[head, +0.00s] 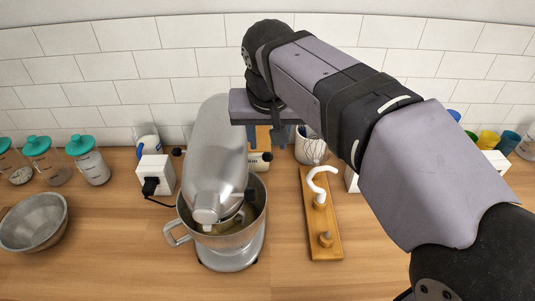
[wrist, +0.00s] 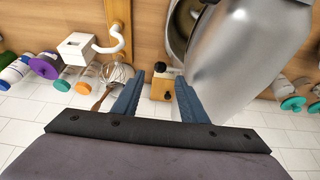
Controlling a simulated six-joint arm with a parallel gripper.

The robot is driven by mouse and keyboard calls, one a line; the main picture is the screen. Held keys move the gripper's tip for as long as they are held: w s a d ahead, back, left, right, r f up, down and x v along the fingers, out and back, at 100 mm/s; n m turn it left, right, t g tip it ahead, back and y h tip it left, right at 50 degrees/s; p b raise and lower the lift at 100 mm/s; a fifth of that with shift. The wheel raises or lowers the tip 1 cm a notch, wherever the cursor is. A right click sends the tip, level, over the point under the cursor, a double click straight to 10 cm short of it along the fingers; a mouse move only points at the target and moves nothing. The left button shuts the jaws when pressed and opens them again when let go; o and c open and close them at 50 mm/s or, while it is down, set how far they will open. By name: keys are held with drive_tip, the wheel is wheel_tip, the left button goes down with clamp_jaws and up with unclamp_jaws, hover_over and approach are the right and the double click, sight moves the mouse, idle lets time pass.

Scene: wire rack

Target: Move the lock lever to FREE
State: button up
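A silver stand mixer (head: 219,135) stands on the counter with its steel bowl (head: 257,205) below the head. Its head (wrist: 245,60) fills the upper right of the wrist view. Beyond and between the fingertips is a wooden box (wrist: 163,91) with a dark knob. In the head view my gripper (head: 275,137) is just right of the mixer, pointing down.
A wooden board (head: 329,246) with a white dough hook (head: 322,174) lies to the right. A whisk crock (head: 308,149) stands behind it. A white socket box (head: 155,172), teal-lidded jars (head: 90,162) and an empty bowl (head: 34,224) are on the left. The front right counter is partly clear.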

sight(268, 155)
drive_tip(key=shift+p+x, duration=1)
drive_tip(key=shift+x, duration=2.6)
drive_tip(key=shift+w, duration=0.1)
